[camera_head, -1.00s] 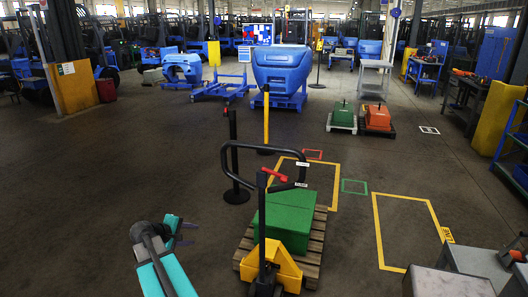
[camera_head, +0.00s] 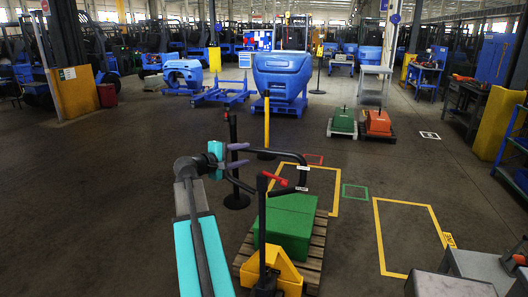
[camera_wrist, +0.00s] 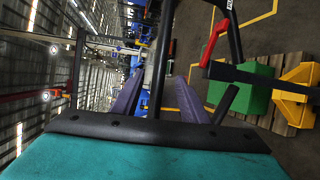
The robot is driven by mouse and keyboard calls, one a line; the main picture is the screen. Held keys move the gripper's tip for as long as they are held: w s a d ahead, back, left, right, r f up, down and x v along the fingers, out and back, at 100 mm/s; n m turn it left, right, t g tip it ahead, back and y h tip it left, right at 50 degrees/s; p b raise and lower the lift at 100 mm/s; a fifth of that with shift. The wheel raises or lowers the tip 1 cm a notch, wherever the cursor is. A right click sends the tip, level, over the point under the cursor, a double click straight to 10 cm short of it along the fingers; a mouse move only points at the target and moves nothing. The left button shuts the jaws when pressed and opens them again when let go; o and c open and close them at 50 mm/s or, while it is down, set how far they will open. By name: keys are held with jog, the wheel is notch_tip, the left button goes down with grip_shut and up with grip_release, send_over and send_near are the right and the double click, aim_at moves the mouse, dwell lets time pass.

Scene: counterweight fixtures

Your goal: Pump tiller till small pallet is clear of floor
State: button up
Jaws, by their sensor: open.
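The yellow pallet truck (camera_head: 280,268) has a black tiller post (camera_head: 262,225) with a looped handle (camera_head: 304,172) and a red lever (camera_head: 274,178). Its forks are hidden in the small wooden pallet (camera_head: 319,245), which carries a green block (camera_head: 290,220). I cannot tell any gap between pallet and floor. My gripper (camera_head: 243,155) is at the left side of the loop, its purple fingers apart. In the wrist view, a black handle bar (camera_wrist: 160,55) shows between the open fingers (camera_wrist: 159,88); contact cannot be told. The pallet (camera_wrist: 288,128) shows there at right.
A black post (camera_head: 234,185) and a yellow post (camera_head: 266,125) stand just behind the handle. Yellow floor outlines (camera_head: 376,232) lie to the right, with a grey bench (camera_head: 450,284) at the lower right. Open floor lies to the left.

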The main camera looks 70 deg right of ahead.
aim_at(265, 150)
jog(key=shift+d, duration=0.1)
jog(key=p+x, duration=0.4)
jog(key=x, duration=0.8)
jog(key=shift+d, duration=0.15)
jog(key=shift+s+d+f, duration=0.2)
jog(key=shift+s+d, duration=0.05)
jog(key=shift+d, duration=0.3)
grip_shut()
jog(key=shift+a, duration=0.3)
jog(key=shift+d+f, duration=0.1)
